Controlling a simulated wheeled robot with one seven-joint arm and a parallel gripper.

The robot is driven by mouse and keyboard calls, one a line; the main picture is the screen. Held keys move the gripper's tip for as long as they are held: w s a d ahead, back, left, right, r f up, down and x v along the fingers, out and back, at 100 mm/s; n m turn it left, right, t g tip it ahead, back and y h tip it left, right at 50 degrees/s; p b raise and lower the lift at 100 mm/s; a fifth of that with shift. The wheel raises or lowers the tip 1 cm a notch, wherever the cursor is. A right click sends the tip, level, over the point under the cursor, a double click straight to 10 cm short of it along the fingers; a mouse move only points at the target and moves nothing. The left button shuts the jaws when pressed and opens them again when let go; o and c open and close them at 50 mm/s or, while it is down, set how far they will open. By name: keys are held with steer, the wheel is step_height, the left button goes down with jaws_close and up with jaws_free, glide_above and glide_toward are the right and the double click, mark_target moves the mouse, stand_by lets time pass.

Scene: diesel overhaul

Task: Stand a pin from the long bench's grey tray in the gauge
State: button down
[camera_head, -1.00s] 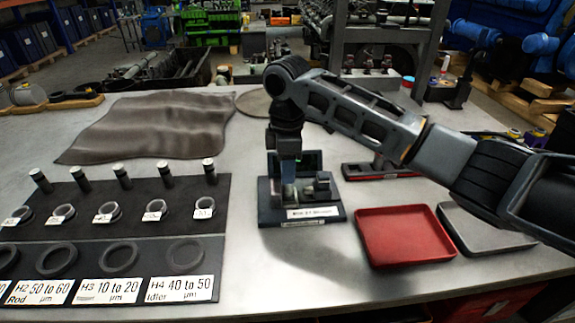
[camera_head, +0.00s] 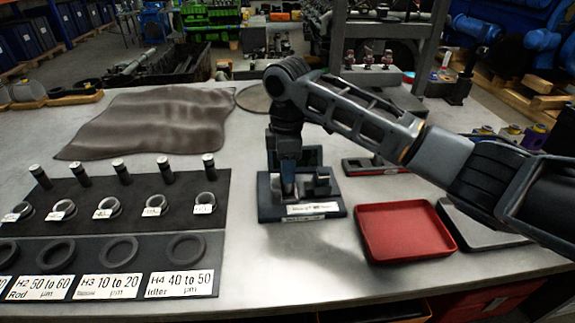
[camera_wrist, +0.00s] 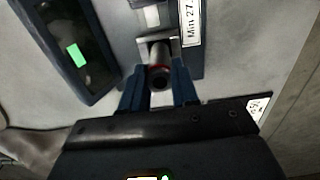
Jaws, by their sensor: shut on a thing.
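The gauge (camera_head: 325,207) is a dark block with a white label and an upright display behind it, on the long bench. My gripper (camera_head: 289,190) points down over its left part. In the wrist view my gripper (camera_wrist: 159,88) has its two blue fingers shut on a pin (camera_wrist: 159,77), seen nearly end-on with a dark round end and a reddish ring. The pin is at a grey metal seat of the gauge (camera_wrist: 143,42); whether it rests in it I cannot tell. The grey tray (camera_head: 484,229) lies at the right, partly behind my arm, and its visible part looks empty.
A red tray (camera_head: 405,233) lies right of the gauge. A dark mat (camera_head: 215,190) at the left holds several upright pins and rings, with labelled rings in front. A brown cloth (camera_head: 150,122) lies behind. Bare bench lies in front.

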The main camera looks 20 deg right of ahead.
steer(key=shift+f, duration=0.4)
stand_by(0.4)
steer(key=shift+c, duration=1.9)
jaws_free()
steer(key=shift+r, duration=0.1)
steer(key=shift+r+p, duration=0.85)
steer(key=shift+r, duration=3.05)
